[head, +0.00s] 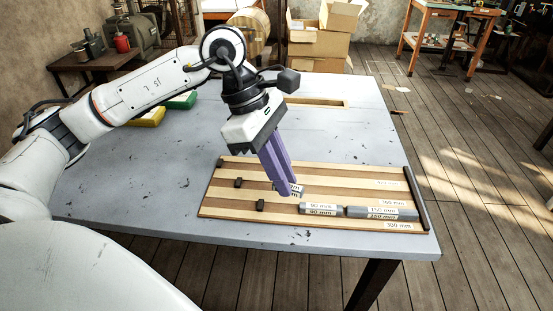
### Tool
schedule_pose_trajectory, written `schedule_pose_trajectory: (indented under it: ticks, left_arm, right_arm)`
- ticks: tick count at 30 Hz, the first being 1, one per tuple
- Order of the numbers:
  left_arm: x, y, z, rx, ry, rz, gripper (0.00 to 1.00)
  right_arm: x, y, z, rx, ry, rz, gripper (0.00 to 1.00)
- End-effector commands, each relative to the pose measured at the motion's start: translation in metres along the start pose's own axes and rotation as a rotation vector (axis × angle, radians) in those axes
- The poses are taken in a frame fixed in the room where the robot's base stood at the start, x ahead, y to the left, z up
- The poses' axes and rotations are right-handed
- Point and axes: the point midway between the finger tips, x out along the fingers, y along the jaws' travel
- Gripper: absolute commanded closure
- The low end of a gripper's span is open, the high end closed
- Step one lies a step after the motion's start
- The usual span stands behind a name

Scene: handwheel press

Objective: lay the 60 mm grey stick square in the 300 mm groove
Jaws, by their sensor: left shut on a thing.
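The wooden groove board (225,211) lies on the grey table, with labels at its right end. The 300 mm groove, by its label the nearest one, holds a grey 90 mm stick (322,209) and a grey 150 mm stick (382,213) end to end. My left gripper (285,191) points down over the board with its purple fingers shut on a small labelled grey stick (297,190), mostly hidden by the fingers. The held stick is just behind and left of the 90 mm stick's left end. I cannot tell whether it touches the board. My right gripper is not in view.
Black stops (260,205) sit towards the left of the grooves, and a dark bar (416,198) closes the board's right end. A yellow block (152,117), a green block (181,100) and a wooden tray (318,102) lie further back. The table (145,190) left of the board is clear.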

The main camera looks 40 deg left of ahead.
Motion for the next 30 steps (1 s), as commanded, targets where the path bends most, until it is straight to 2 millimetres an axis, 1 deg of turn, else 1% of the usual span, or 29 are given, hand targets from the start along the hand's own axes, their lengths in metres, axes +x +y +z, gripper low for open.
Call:
schedule_pose_trajectory:
  ticks: [1,4,7,10,17,24,27,30]
  left_arm:
    - [-0.006,0.003,-0.004,-0.076,0.001,0.031,1.0]
    - [-0.015,0.008,-0.009,-0.187,0.0,0.077,1.0]
    - [-0.019,0.011,-0.011,-0.244,0.0,0.101,1.0]
    - [-0.017,0.011,-0.013,-0.262,-0.001,0.107,1.0]
    - [0.001,0.011,-0.021,-0.26,0.001,0.105,1.0]
    - [0.03,0.011,-0.033,-0.259,0.0,0.105,1.0]
    - [0.039,0.011,-0.036,-0.259,0.0,0.105,1.0]
    - [0.043,0.011,-0.038,-0.258,0.0,0.105,1.0]
  right_arm:
    - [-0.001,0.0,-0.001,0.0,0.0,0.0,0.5]
    - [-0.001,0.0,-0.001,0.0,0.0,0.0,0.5]
    - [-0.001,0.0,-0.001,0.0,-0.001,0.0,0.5]
    - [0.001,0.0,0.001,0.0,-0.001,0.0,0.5]
    - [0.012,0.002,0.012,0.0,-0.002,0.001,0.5]
    - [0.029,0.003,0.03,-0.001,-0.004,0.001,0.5]
    - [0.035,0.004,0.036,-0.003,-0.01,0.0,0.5]
    - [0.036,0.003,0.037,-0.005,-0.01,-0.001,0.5]
